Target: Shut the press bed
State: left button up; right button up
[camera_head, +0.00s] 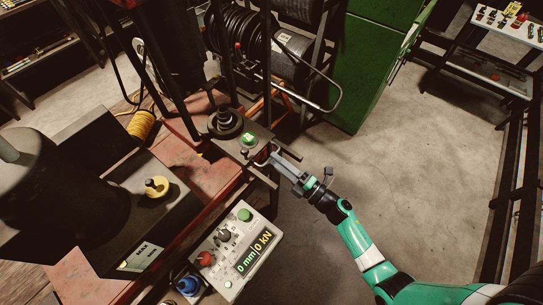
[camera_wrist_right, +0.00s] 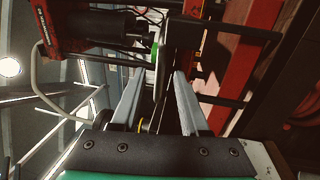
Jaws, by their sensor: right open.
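A stack of dark round discs (camera_head: 226,122) sits on the press behind the mark. My right gripper (camera_head: 270,156) is open at the bed's front right edge. In the right wrist view my right gripper (camera_wrist_right: 158,78) has its two grey fingers spread, with a dark upright part (camera_wrist_right: 163,68) between and beyond their tips. I cannot tell whether they touch it. My left gripper is not in view.
A control box (camera_head: 240,250) with a display reading "0 mm|0 kN" stands at the press's near side. A large dark cylinder (camera_head: 60,200) fills the left. A green cabinet (camera_head: 375,60) and hose reels (camera_head: 240,38) stand behind. Bare floor (camera_head: 420,170) lies to the right.

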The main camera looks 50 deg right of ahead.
jog(key=s+f, duration=0.1)
jog(key=s, duration=0.8)
jog(key=shift+d+f, duration=0.2)
jog(key=shift+f, duration=0.1)
notch_tip(320, 180, up, 5)
jog(key=g+p, duration=0.4)
jog(key=p, duration=0.6)
jog(key=w+f+b, duration=0.1)
jog(key=w, duration=0.2)
jog(key=w+f, duration=0.1)
jog(key=w, duration=0.3)
jog(key=w+f+b, duration=0.1)
jog(key=w, duration=0.3)
jog(key=shift+w+a+b, duration=0.15)
jog(key=shift+w+b, duration=0.1)
jog(key=shift+b, duration=0.1)
grip_shut()
